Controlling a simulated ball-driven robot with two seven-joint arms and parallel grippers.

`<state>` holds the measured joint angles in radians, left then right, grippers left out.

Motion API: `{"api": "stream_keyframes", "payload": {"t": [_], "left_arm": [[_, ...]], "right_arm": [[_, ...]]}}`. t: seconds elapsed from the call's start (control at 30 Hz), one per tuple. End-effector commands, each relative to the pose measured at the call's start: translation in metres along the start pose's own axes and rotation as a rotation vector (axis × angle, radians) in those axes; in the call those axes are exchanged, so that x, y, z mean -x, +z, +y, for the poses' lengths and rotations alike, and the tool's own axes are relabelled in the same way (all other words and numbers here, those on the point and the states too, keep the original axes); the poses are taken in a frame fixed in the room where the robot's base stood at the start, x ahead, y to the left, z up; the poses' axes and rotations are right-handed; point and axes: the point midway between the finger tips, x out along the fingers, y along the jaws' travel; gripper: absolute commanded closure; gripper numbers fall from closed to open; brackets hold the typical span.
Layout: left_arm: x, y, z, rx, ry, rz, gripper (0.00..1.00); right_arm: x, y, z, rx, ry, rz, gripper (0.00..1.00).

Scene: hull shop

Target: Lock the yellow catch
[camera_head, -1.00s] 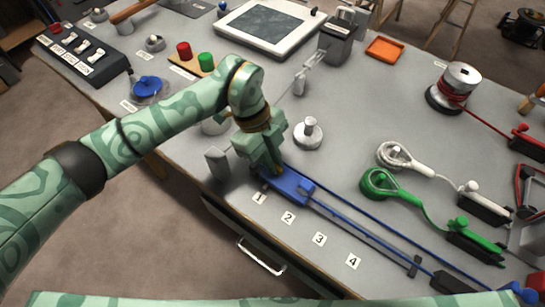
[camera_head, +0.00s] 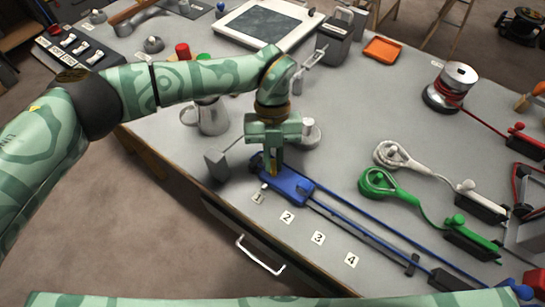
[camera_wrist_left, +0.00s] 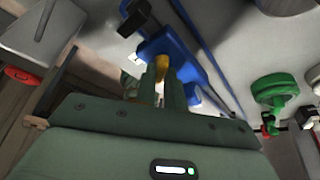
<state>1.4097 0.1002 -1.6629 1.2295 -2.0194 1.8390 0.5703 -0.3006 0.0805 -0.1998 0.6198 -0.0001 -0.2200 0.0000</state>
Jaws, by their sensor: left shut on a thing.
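A blue slider block (camera_head: 291,187) sits at the near left end of a blue-railed track on the bench, by the label 1. It also shows in the left wrist view (camera_wrist_left: 181,45). The yellow catch (camera_wrist_left: 160,72) is at the block's end and mostly covered by the fingers; only a sliver shows in the head view. My left gripper (camera_head: 273,168) comes down from above and is shut on the yellow catch. Its fingers also show in the left wrist view (camera_wrist_left: 162,88). My right gripper is not in view.
Labels 1 to 4 (camera_head: 287,217) line the bench's front edge. A grey post (camera_head: 217,164), a metal jug (camera_head: 207,117) and a silver knob piece (camera_head: 309,132) stand close around the gripper. Green (camera_head: 377,182) and white (camera_head: 390,154) looped lines lie to the right.

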Motion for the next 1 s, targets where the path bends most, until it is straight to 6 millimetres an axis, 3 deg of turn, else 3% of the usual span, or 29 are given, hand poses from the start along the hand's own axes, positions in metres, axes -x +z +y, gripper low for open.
{"api": "stream_keyframes", "payload": {"t": [0.5, 1.0], "left_arm": [[-0.002, 0.001, -0.003, -0.422, 0.177, -0.003, 1.0], [-0.001, -0.001, -0.004, -0.613, 0.255, -0.002, 1.0]], "right_arm": [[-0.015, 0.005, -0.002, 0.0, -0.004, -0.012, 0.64], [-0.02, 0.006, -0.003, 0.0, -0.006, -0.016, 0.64]]}}
